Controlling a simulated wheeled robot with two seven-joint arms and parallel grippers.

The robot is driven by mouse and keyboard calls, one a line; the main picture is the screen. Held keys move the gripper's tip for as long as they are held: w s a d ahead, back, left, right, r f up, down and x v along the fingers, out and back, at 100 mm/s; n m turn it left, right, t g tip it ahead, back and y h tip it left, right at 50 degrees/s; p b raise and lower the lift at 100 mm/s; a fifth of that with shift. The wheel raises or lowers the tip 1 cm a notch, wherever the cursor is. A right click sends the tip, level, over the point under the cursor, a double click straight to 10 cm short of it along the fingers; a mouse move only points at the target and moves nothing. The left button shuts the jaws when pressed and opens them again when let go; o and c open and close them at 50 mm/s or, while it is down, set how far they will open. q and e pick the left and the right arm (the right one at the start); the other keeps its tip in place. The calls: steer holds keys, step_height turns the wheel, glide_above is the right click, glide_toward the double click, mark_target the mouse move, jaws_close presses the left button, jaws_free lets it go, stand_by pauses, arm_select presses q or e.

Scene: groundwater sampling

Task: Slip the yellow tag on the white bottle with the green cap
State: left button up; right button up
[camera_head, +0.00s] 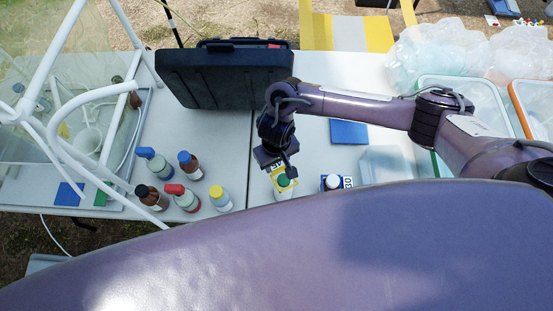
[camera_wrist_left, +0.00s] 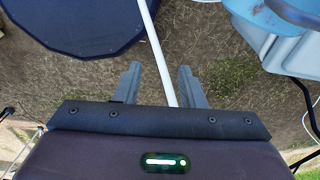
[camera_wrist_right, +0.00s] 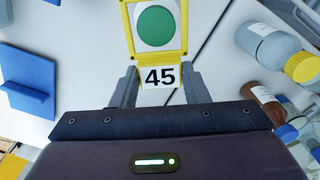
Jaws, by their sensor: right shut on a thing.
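The yellow tag (camera_wrist_right: 159,76) has a square frame and a white plate reading 45. My right gripper (camera_wrist_right: 158,88) is shut on its plate end. In the right wrist view the green cap (camera_wrist_right: 155,26) shows inside the frame's opening. I cannot tell how far down the frame sits. In the head view the white bottle's green cap (camera_head: 284,180) shows beside the yellow tag (camera_head: 277,170), below my right gripper (camera_head: 280,165); the bottle's body is mostly hidden. My left gripper (camera_wrist_left: 160,72) is open and empty, over ground, away from the table.
A white-capped bottle (camera_head: 332,182) with a blue tag reading 30 stands to the right. Several brown and grey bottles with coloured caps, such as the yellow-capped one (camera_head: 221,199), stand left.

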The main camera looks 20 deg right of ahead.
steer(key=shift+f+b, duration=0.4)
steer(key=shift+f, duration=0.65)
steer(key=shift+f, duration=0.1)
steer(key=o, duration=0.8)
steer(key=shift+o, duration=0.2)
step_height(320, 180, up, 7)
steer(key=shift+w+p, duration=0.1)
steer(key=shift+p, duration=0.5)
steer(key=shift+r, duration=0.45)
